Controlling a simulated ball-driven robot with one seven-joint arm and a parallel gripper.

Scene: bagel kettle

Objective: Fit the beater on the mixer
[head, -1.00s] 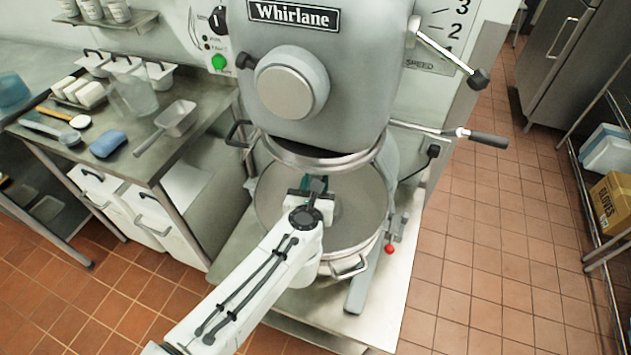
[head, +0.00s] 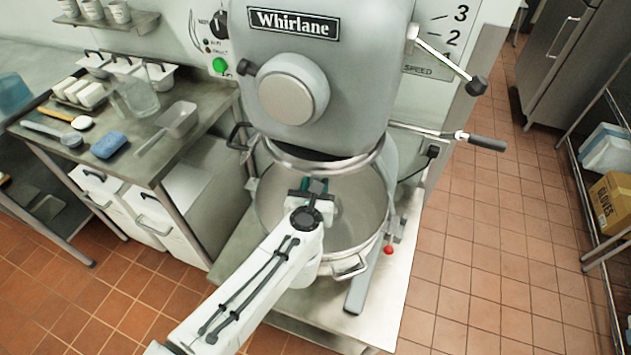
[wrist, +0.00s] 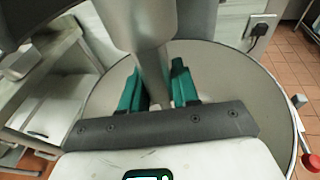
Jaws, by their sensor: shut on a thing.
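The grey mixer (head: 315,75) with its "Whirlane" plate stands in the middle of the head view. Its metal bowl (head: 362,208) is below the mixer head. My gripper (head: 314,186) reaches over the near side of the bowl, under the mixer head. In the wrist view my gripper (wrist: 160,78) has its green fingers on both sides of a grey metal piece, which I take for the beater (wrist: 153,66). It widens toward the top of the view. The beater's lower part is hidden, and I cannot tell whether its top meets the mixer's drive shaft.
A lever with a black grip (head: 487,142) sticks out right of the mixer. The bowl handle (head: 349,268) and a red knob (head: 389,250) are at the bowl's near right. A steel side table (head: 150,150) with a scoop and blue sponge stands left. The tiled floor at right is clear.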

